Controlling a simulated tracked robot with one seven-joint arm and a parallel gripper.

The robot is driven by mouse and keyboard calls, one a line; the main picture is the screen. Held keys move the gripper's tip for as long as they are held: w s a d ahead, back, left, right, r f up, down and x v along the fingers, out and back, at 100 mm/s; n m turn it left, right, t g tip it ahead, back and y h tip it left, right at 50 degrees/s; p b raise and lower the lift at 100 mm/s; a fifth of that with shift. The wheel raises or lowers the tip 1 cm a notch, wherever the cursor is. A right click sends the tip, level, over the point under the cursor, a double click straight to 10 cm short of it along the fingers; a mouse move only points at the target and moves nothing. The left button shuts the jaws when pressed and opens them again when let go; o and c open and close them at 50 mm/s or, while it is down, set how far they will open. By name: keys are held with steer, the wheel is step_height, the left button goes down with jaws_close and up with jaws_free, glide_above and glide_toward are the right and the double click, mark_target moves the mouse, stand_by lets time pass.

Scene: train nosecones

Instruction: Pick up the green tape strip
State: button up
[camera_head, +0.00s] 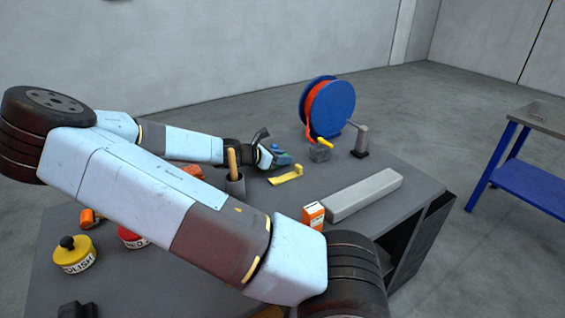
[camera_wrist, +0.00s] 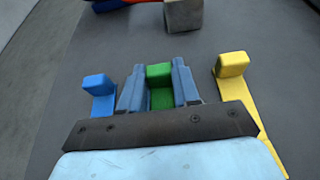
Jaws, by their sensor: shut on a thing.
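The green tape strip (camera_wrist: 159,98) shows in the wrist view between the two grey-blue fingers of my gripper (camera_wrist: 160,76). It has a raised block end, and the fingers are shut on it from both sides. The rest of it is hidden behind my gripper's dark front edge. In the head view my gripper (camera_head: 268,156) is low at the far side of the dark table, and the green strip is hard to make out there. I cannot tell whether the strip touches the table.
A blue strip (camera_wrist: 98,95) lies close to the left and a yellow strip (camera_wrist: 233,80) close to the right. A grey block (camera_wrist: 183,14) stands ahead. In the head view are a blue reel (camera_head: 338,108), a dark cup (camera_head: 235,187) and a long grey bar (camera_head: 364,195).

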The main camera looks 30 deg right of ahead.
steer(key=shift+c, duration=1.3)
